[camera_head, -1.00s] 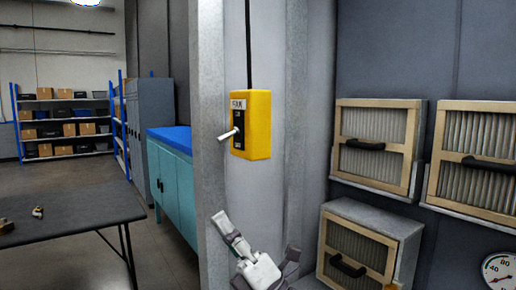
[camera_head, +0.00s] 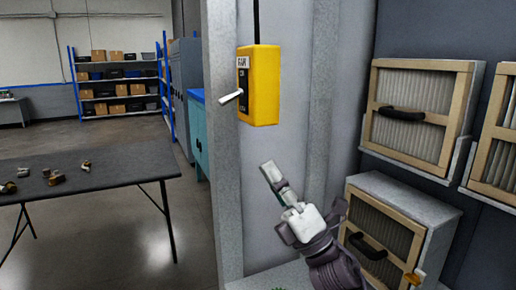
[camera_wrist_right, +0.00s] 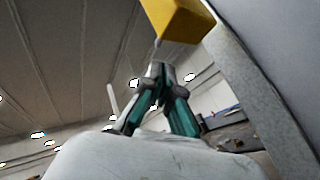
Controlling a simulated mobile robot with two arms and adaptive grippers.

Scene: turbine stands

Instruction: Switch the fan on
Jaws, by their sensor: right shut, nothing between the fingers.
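A yellow fan switch box (camera_head: 262,86) is fixed on the grey post in the head view. Its white lever (camera_head: 231,97) sticks out from the box's left face, tilted slightly downward. My right gripper (camera_head: 268,170) is shut and empty, below the box and a little right of the lever, pointing up. It touches neither the box nor the lever. In the right wrist view, the shut fingertips (camera_wrist_right: 158,72) lie just below the yellow box (camera_wrist_right: 180,20), and a thin pale rod, likely the lever (camera_wrist_right: 112,100), shows to their left. My left gripper is not in view.
Framed filters with black handles (camera_head: 413,112) stand on the right wall. A dark table (camera_head: 105,172) with small metal parts is at left. Shelves with boxes (camera_head: 118,85) and a teal cabinet (camera_head: 201,140) stand behind. Room before the switch is clear.

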